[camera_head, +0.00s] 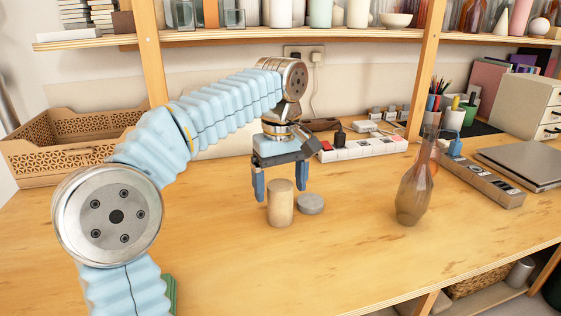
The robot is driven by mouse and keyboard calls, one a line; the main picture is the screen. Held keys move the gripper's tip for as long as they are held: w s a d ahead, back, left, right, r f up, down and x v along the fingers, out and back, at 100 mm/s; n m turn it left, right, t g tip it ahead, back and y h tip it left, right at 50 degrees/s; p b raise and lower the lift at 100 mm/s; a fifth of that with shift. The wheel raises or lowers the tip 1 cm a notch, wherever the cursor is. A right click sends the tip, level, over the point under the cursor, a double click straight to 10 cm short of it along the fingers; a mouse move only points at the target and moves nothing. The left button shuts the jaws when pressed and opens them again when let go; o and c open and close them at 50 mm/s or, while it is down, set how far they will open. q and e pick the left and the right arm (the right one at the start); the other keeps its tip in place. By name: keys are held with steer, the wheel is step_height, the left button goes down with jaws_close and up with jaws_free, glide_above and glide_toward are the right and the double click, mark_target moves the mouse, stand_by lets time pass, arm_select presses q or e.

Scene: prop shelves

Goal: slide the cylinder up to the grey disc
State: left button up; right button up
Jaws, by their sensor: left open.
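A tan cylinder (280,206) stands upright on the wooden table near the middle of the head view. A low grey disc (311,204) lies on the table just to its right. The gap between them looks very small, and I cannot tell whether they touch. My left gripper (280,190) points down with its blue fingers apart. One finger is left of the cylinder, the other is above and behind the disc. The cylinder shows in front of the space between the fingers; I cannot tell whether a finger touches it. My right gripper is not in view.
A brown glass bottle (415,187) stands on the table to the right. A white power strip (362,148) lies behind the disc. A perforated crate (62,146) is at the back left, and a laptop (522,166) at the far right. The front middle of the table is clear.

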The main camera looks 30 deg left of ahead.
arm_select(q)
step_height(320, 180, up, 6)
steer(key=shift+r, duration=0.1)
stand_by(0.7)
